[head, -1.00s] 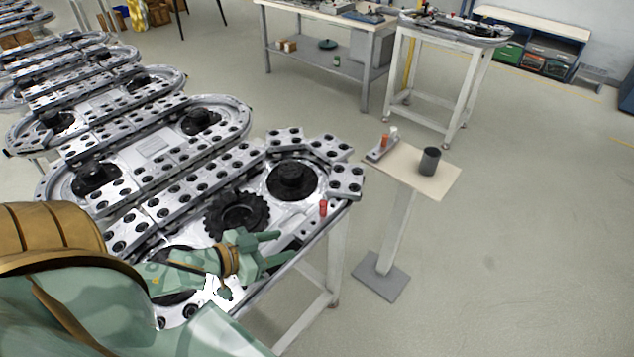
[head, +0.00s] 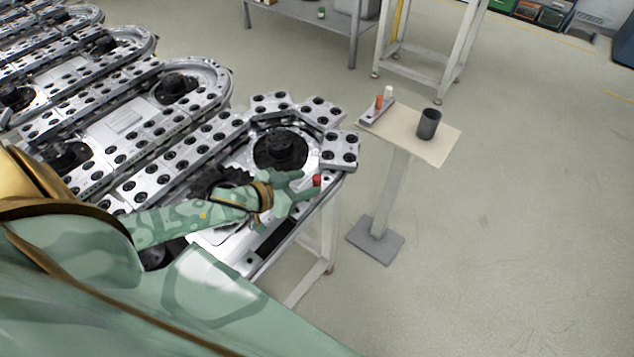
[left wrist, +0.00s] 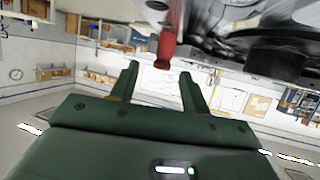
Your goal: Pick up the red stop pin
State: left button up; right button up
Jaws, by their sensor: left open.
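The red stop pin (head: 317,181) stands at the near right edge of the ring track (head: 340,153). My left gripper (head: 310,184) is open, with its fingertips close to the pin in the head view. In the left wrist view the red pin (left wrist: 167,42) shows ahead of the open, empty fingers (left wrist: 157,72), roughly in line with the gap between them. I cannot tell whether a finger touches the pin. The pin's lower part is partly hidden by the fingers in the head view. My right gripper is not in view.
A small stand (head: 440,150) to the right holds a dark grey cup (head: 429,124) and a small rack (head: 376,112) with an orange-red and a white piece. A black hub (head: 280,148) rises from the track near my gripper. Open floor lies to the right.

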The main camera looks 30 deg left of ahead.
aim_at(317, 177)
pick_arm(q)
jog(key=b+x, duration=0.1)
jog(key=x, duration=0.4)
jog(key=shift+w+a, duration=0.15)
grip_shut()
jog(key=shift+r, duration=0.15)
